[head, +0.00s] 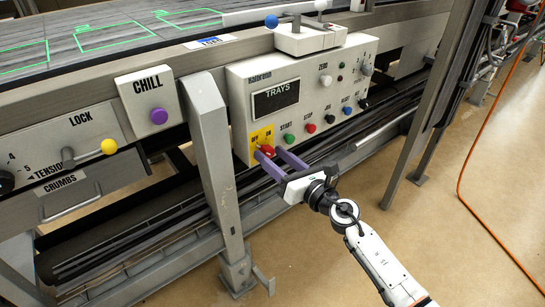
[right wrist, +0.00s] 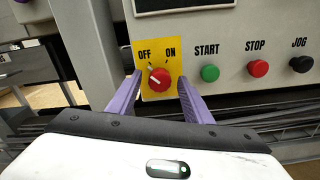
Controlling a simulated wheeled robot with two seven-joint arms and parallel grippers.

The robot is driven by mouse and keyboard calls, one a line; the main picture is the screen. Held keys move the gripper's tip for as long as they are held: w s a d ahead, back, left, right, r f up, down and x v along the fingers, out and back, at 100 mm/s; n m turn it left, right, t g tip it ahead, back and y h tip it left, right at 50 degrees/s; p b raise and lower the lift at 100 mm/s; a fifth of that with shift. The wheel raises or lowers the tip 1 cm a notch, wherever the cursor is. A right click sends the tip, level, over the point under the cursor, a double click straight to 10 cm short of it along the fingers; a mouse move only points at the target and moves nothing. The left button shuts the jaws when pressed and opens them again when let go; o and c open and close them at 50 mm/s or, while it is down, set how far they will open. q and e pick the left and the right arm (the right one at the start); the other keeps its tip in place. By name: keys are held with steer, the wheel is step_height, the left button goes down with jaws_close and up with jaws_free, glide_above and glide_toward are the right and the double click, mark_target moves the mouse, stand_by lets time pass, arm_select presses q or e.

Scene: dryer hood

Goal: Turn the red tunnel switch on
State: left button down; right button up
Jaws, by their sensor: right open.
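The red rotary switch (head: 266,150) sits on a yellow plate marked OFF and ON, at the lower left of the white control panel. In the right wrist view the red switch (right wrist: 160,80) shows a pale mark pointing up and left, towards OFF. My right gripper (head: 271,156) is open, with its purple fingertips close to the switch. In the right wrist view the fingers of the right gripper (right wrist: 160,82) stand one on each side of the switch, with gaps visible. Contact cannot be made out. My left gripper is not in view.
Green START (right wrist: 209,73), red STOP (right wrist: 258,68) and black JOG (right wrist: 301,64) buttons lie right of the switch. A grey post (head: 213,160) stands left of the panel. A CHILL box (head: 148,100) and yellow LOCK knob (head: 109,147) are further left. Open floor lies at lower right.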

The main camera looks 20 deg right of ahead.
steer(key=shift+w+a, duration=0.1)
steer(key=shift+w, duration=0.15)
steer(key=c, duration=1.1)
steer(key=shift+o, duration=0.2)
